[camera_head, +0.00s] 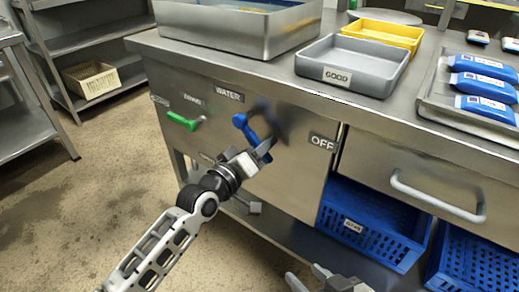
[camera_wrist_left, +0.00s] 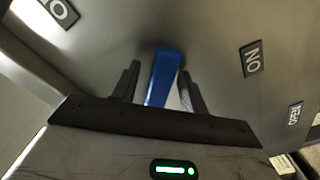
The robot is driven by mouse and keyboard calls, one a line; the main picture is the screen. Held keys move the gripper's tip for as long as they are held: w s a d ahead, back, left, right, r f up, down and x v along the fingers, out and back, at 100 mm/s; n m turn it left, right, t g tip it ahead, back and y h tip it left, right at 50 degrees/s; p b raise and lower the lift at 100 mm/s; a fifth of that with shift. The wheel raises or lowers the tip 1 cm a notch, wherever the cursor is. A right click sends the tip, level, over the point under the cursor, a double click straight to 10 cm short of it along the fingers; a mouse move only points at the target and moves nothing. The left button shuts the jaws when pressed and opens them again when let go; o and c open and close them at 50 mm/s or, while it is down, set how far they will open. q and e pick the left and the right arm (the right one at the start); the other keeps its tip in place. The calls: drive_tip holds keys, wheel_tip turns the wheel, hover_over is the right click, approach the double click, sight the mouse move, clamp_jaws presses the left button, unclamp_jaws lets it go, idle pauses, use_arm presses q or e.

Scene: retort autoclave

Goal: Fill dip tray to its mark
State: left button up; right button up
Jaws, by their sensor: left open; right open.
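A deep steel tray (camera_head: 235,32), which looks like the dip tray, stands on the counter at the top. Only a strip of its inside shows, so its level and mark cannot be read. A blue valve handle (camera_head: 242,121) is on the cabinet front under the WATER label (camera_head: 229,95). My left gripper (camera_head: 262,151) is at this handle. In the left wrist view the blue handle (camera_wrist_left: 164,76) lies between the two open fingers of my left gripper (camera_wrist_left: 160,84); contact cannot be told. My right gripper (camera_head: 310,278) is open and empty at the bottom edge.
A green handle (camera_head: 182,121) sits left of the blue one, and an OFF label (camera_head: 322,142) to its right. A grey GOOD tray (camera_head: 352,79), yellow tray (camera_head: 384,33) and blue pouches (camera_head: 484,85) are on the counter. A drawer handle (camera_head: 437,199) juts out above blue crates (camera_head: 372,226).

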use_arm(q)
clamp_jaws()
drive_tip(key=shift+r, duration=0.1)
